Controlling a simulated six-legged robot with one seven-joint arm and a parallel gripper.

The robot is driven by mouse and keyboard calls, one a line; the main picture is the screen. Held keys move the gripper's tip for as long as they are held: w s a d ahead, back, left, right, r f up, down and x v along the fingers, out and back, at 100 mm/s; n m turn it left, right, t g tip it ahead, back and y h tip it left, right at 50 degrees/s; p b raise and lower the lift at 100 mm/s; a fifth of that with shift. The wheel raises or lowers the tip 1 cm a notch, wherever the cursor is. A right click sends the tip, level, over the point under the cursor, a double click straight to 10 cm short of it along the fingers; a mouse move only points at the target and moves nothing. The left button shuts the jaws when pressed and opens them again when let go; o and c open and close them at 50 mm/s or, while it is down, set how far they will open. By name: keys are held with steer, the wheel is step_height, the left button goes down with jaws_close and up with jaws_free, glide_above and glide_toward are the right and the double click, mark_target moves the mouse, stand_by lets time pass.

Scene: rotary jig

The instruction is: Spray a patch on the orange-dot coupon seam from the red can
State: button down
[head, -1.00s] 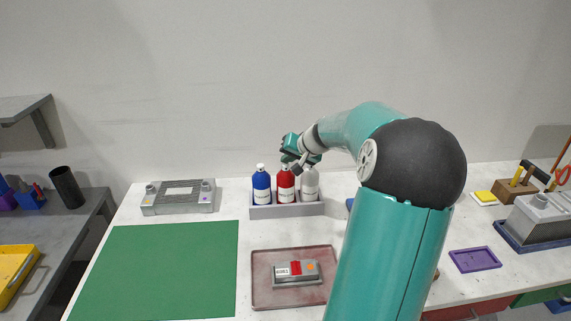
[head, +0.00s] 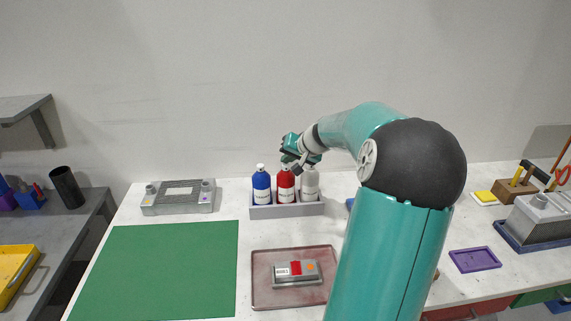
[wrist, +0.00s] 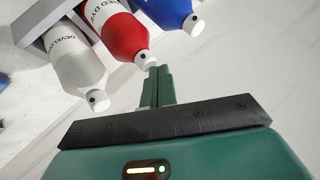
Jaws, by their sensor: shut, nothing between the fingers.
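The red can (head: 285,186) stands upright in the middle of a grey rack (head: 287,210), between a blue can (head: 261,187) and a white can (head: 309,184). In the wrist view the red can (wrist: 122,35) shows its white nozzle close to the fingertips. My gripper (wrist: 158,72) is shut and empty, its fingertips right by that nozzle; I cannot tell if they touch. In the head view my gripper (head: 293,164) is above the red can's top. The coupon (head: 296,273), grey with a red patch and an orange dot (head: 309,266), lies in a reddish tray (head: 263,291).
A green mat (head: 160,268) lies at the left of the white table. A grey fixture (head: 178,197) stands behind it. A purple tray (head: 475,260) and a grey block (head: 540,222) on a blue tray are at the right. My arm hides part of the table.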

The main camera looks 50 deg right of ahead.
steer(key=shift+f, duration=0.5)
stand_by(0.3)
steer(key=shift+r, duration=0.35)
step_height(320, 180, up, 6)
stand_by(0.8)
steer(key=shift+r, duration=0.1)
stand_by(2.3)
